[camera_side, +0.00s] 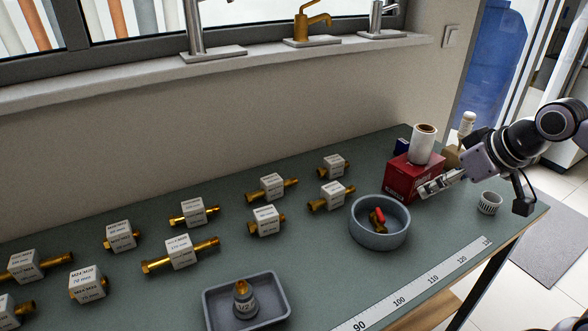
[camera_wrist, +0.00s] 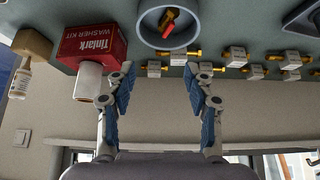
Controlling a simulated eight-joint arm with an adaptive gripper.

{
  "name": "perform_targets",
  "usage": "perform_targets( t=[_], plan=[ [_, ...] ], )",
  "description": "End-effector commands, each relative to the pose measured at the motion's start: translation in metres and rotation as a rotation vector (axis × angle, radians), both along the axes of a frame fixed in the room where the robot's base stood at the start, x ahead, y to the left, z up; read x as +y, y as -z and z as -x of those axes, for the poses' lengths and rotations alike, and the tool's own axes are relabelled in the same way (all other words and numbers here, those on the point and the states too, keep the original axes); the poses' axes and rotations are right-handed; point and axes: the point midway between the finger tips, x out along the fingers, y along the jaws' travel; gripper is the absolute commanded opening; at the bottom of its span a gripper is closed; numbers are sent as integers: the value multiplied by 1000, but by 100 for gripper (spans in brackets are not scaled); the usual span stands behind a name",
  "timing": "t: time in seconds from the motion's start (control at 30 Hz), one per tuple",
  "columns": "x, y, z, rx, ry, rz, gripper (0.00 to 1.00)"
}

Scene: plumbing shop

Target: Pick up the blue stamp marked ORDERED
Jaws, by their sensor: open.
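No marking reading ORDERED is legible in either view. A small dark blue object (camera_side: 402,146) stands behind the red box in the side view, partly hidden by it. I cannot tell whether it is the stamp. My gripper (camera_side: 432,187) is at the right, in front of the red box in the side view, with nothing seen in it.
The red washer kit box (camera_side: 411,178) has a white roll (camera_side: 423,144) on top. A grey bowl (camera_side: 379,236) holds a red-handled valve. A grey tray (camera_side: 210,311) holds a labelled fitting. Several brass fittings with white tags line the bench. A white slotted cup (camera_side: 489,203) stands near the right edge.

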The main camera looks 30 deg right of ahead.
Motion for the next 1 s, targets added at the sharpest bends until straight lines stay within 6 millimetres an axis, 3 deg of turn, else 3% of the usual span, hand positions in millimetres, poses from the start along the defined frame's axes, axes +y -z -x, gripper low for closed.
perform_targets(
  t=[0.27, 0.47, 0.73, 1.0],
  plan=[
    [-20, -30, -41, 33, 14, 10, 53],
    [-49, -52, -89, 68, 26, 16, 53],
    [-103, -63, -159, 118, 37, 18, 53],
    [-171, -50, -222, 162, 43, 12, 53]
  ],
)
